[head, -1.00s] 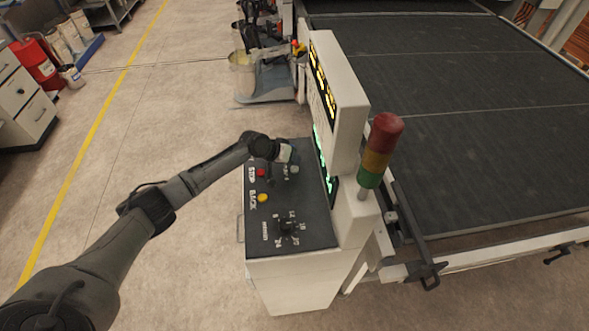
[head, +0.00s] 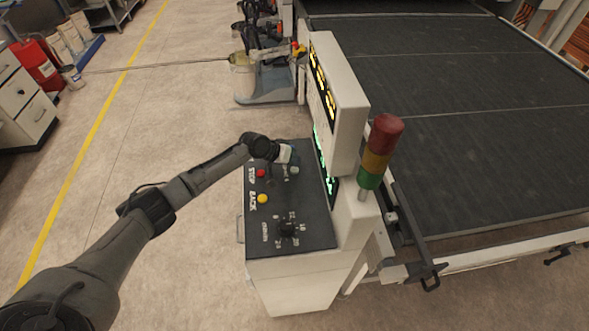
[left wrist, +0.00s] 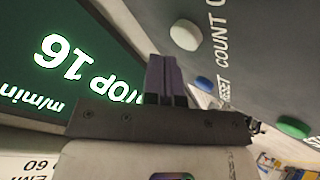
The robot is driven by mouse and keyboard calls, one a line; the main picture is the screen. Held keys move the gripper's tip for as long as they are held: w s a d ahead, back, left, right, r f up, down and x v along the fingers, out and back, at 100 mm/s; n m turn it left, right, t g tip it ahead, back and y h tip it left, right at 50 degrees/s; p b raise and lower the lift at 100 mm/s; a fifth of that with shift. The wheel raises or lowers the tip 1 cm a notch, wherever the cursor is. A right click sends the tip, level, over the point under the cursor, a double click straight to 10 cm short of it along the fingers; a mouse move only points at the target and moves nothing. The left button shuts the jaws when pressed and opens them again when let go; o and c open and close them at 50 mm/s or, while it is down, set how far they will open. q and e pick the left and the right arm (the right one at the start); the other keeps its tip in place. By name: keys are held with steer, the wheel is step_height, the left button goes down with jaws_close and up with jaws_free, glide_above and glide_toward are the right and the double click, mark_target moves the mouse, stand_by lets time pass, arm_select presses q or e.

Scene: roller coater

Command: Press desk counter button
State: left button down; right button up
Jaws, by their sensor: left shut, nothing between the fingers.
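The desk counter button appears to be the pale white round button (left wrist: 186,34) beside the "RESET COUNT" lettering in the left wrist view. It sits on the dark control panel, which also shows in the head view (head: 310,225). My left gripper (left wrist: 165,72) is shut and empty, with its fingertips below and left of the white button and apart from it. In the head view my left gripper (head: 289,154) is over the far end of the panel and hides part of it. My right gripper is not in view.
A red button (head: 261,173), a yellow button (head: 262,198) and a black knob (head: 287,229) are on the panel. An upright display housing (head: 340,105) stands along its right side. A signal light (head: 379,150) and a conveyor (head: 470,120) are beyond. Open floor lies left.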

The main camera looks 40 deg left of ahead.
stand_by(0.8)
arm_select(q)
steer(key=shift+f, duration=0.15)
steer(key=shift+f, duration=0.3)
steer(key=shift+b, duration=0.3)
steer(key=shift+f, duration=0.4)
stand_by(0.5)
steer(key=shift+r+p, duration=0.6)
steer(key=shift+r, duration=0.25)
